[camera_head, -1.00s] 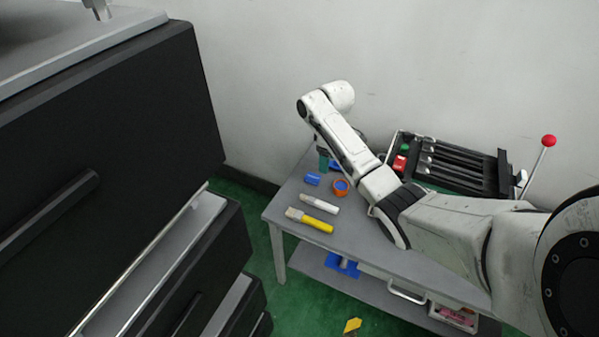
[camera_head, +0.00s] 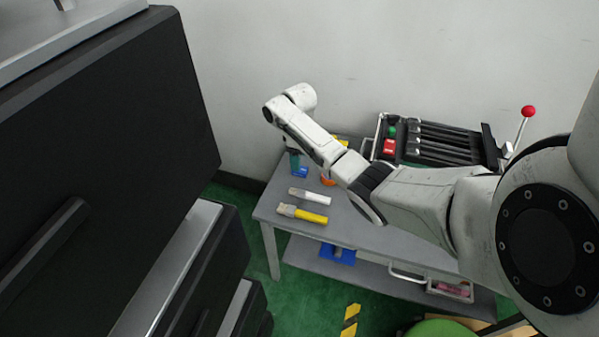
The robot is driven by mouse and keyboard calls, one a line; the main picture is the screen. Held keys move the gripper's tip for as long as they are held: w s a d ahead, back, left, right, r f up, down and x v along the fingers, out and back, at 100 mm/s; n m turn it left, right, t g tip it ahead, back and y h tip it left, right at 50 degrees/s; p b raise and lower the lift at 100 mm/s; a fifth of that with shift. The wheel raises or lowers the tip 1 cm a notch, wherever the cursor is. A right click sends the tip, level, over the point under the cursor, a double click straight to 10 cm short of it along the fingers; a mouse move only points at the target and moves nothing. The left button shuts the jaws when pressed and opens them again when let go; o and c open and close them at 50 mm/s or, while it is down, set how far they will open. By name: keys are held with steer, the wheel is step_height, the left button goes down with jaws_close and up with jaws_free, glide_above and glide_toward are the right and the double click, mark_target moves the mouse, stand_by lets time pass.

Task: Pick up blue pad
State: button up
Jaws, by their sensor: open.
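An orange ring (camera_head: 327,181) lies just right of the pad, partly behind my arm. A white-handled tool (camera_head: 311,196) and a yellow-handled brush (camera_head: 303,214) lie in front. A black lever fixture (camera_head: 435,143) stands at the back right. Black drawers (camera_head: 100,150) stand left.

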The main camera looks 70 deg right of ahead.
steer(key=f, duration=0.3)
steer(key=f+b, duration=0.1)
steer(key=shift+a+f, duration=0.2)
steer(key=shift+a, duration=0.05)
steer(key=c, duration=1.1)
steer(key=shift+r, duration=0.2)
steer(key=shift+r+p, duration=0.35)
steer(key=shift+r, duration=0.25)
steer(key=s+a+r+p, duration=0.2)
steer(key=s+r, duration=0.3)
steer(key=s, duration=0.1)
steer(key=s+a+r+p, duration=0.2)
steer(key=s+r, duration=0.4)
steer(key=s, duration=0.1)
steer(key=shift+s+a+r, duration=0.15)
steer(key=shift+a+r, duration=0.1)
steer(key=shift+a, duration=0.05)
